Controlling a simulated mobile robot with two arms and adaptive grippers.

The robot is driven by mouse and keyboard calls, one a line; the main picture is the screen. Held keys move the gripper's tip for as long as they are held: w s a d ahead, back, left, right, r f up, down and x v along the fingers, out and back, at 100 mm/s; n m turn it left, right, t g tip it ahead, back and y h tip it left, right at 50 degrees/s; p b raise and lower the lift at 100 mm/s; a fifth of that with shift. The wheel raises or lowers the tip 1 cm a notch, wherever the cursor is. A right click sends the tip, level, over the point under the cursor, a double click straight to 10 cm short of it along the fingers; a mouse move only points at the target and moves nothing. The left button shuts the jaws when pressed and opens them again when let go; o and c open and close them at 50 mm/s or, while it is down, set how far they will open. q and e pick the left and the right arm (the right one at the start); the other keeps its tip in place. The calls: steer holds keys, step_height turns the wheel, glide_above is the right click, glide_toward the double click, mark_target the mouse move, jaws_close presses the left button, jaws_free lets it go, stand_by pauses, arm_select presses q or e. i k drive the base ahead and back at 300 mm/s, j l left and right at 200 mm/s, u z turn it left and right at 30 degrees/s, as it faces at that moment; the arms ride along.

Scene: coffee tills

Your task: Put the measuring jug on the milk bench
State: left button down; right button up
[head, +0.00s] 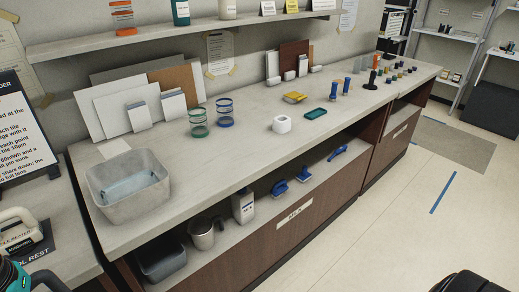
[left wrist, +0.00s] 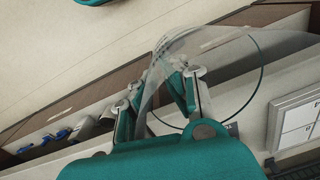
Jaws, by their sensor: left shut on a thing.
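The measuring jug (left wrist: 225,55) is a clear, see-through vessel with a thin dark teal ring, in the left wrist view. My left gripper (left wrist: 158,97) is shut on it, its two fingers near the jug's left side. The exact contact is hard to see through the clear wall. In the head view only a teal bit of my left arm shows at the bottom left corner, and the jug is not visible. My right gripper is in neither view.
A long pale bench (head: 245,170) holds a grey tub (head: 130,200), jars, a white box (head: 282,124) and boards. Its front middle is clear. A steel jug (head: 201,234) stands on the shelf below. A side counter (head: 75,245) stands at left.

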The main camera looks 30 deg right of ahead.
mark_target(241, 148)
steer(key=i+l+z, duration=0.1)
steer(key=z, duration=0.4)
steer(key=i+z, duration=0.3)
steer(key=z, duration=0.15)
steer(key=i+z, duration=0.2)
steer(key=z, duration=0.3)
